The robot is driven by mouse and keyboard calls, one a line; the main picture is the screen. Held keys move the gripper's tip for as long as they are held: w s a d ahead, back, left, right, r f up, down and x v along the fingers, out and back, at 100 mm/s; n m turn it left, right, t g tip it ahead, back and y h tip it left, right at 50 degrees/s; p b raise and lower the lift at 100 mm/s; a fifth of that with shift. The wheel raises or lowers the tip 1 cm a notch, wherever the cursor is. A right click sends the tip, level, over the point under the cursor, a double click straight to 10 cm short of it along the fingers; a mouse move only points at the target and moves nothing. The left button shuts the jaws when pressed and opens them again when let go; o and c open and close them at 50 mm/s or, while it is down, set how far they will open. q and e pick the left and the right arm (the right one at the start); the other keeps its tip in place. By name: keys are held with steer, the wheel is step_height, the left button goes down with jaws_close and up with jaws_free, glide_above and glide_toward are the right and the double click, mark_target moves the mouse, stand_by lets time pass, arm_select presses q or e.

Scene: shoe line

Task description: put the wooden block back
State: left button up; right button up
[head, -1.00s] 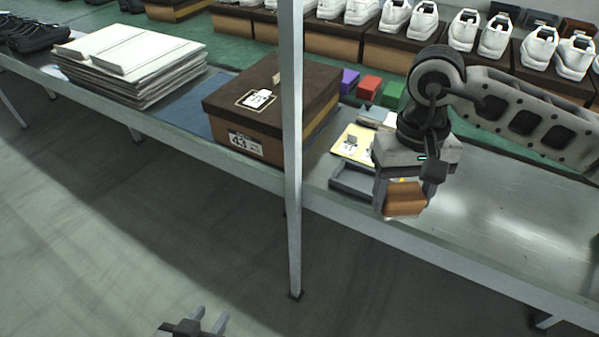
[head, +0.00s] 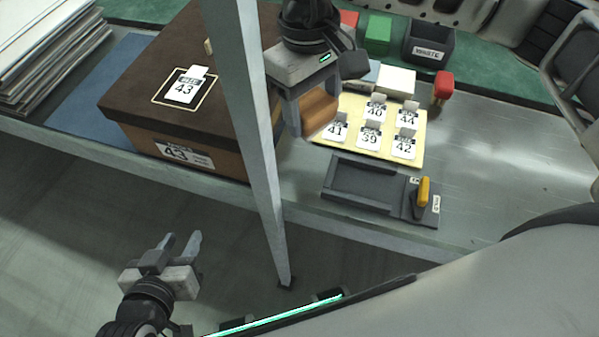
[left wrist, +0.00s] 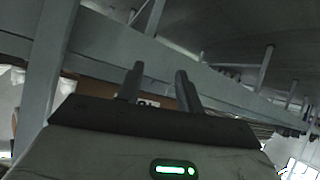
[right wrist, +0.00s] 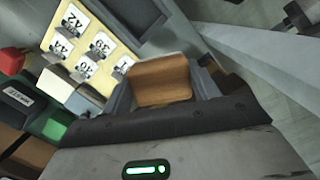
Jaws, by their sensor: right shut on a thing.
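The wooden block (head: 318,108) is orange-brown and held between the fingers of my right gripper (head: 306,112), above the bench just right of the grey post. In the right wrist view the block (right wrist: 160,80) fills the space between the fingers. My left gripper (head: 181,250) is open and empty, low in front of the bench over the floor. In the left wrist view its two fingers (left wrist: 158,85) stand apart with nothing between them.
A grey post (head: 250,130) stands between the shoe box (head: 185,60) and the held block. Right of it are a yellow board (head: 350,145) with numbered cards, a dark grey tray (head: 362,182) with a yellow lever (head: 423,191), and a red-topped item (head: 443,87). The bench's right part is clear.

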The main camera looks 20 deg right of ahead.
steer(key=shift+s+a+f+n+b, duration=0.25)
steer(key=shift+a+f+n, duration=0.15)
steer(key=shift+f, duration=0.25)
steer(key=shift+s+a+f+n+b, duration=0.25)
steer(key=shift+a+f+n, duration=0.1)
steer(key=shift+f, duration=0.25)
glide_above(305, 172)
step_height(305, 172, down, 5)
steer(key=shift+w+a, duration=0.1)
steer(key=shift+a, duration=0.05)
step_height(305, 172, down, 4)
steer(key=shift+f+p, duration=0.1)
steer(key=shift+p, duration=0.25)
steer(key=o, duration=0.5)
steer(key=shift+f+b, duration=0.2)
steer(key=shift+b, duration=0.2)
steer(key=shift+c, duration=0.2)
steer(key=o, duration=0.4)
steer(key=shift+r, duration=0.1)
